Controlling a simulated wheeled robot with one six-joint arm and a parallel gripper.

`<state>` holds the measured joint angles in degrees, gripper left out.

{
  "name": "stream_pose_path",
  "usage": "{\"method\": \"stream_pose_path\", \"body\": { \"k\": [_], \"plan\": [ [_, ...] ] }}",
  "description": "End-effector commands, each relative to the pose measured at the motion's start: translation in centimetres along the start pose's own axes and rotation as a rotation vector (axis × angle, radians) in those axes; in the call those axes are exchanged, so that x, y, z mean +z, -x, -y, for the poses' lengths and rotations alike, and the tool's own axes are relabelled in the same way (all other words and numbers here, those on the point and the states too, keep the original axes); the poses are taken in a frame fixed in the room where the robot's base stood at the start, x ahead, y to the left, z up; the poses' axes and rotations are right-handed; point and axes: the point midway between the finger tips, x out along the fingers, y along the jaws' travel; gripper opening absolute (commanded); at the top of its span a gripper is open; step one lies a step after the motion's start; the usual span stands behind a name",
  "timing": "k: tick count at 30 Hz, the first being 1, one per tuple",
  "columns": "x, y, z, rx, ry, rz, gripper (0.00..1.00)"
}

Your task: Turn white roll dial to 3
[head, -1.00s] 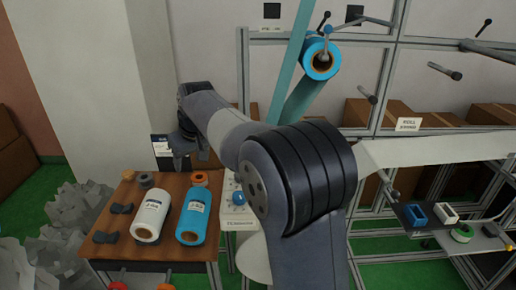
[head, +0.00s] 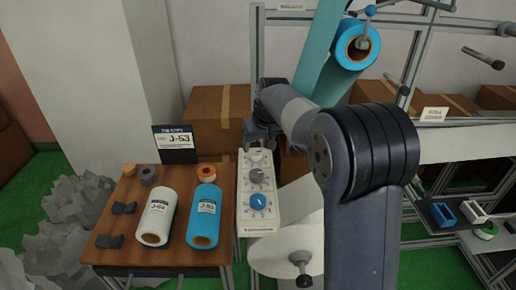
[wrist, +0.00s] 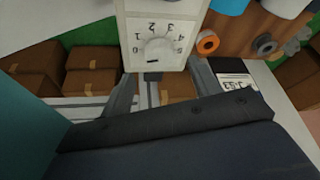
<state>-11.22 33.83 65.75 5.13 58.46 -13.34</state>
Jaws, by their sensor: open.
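The pale control panel (head: 244,212) stands at the right edge of the wooden table, with a column of dials. The white dial (head: 256,159) is at its far end, a grey dial (head: 256,177) is in the middle and a blue dial (head: 258,201) is nearest. In the wrist view the white dial (wrist: 157,48) sits inside an arc of printed numbers, 3 among them; its pointer setting is unclear. My gripper (head: 262,138) is by the panel's far end. In the wrist view my gripper (wrist: 161,88) is open and empty, its fingers apart, just short of the dial.
A white roll (head: 156,217) and a blue roll (head: 204,215) lie on the table (head: 125,248), left of the panel. An orange ring (head: 207,172) and a J-53 sign (head: 176,143) are behind them. Cardboard boxes (head: 205,112) and a metal frame (head: 420,60) stand beyond.

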Motion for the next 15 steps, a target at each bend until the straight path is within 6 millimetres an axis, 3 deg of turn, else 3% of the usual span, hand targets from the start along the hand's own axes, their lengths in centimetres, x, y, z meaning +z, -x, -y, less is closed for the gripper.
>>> {"method": "stream_pose_path", "body": {
  "k": [7,15],
  "plan": [
    [0.0,-3.6,0.0,-0.001,0.0,0.002,0.59],
    [0.0,-4.4,0.0,0.0,0.0,-0.001,0.59]
  ]
}}
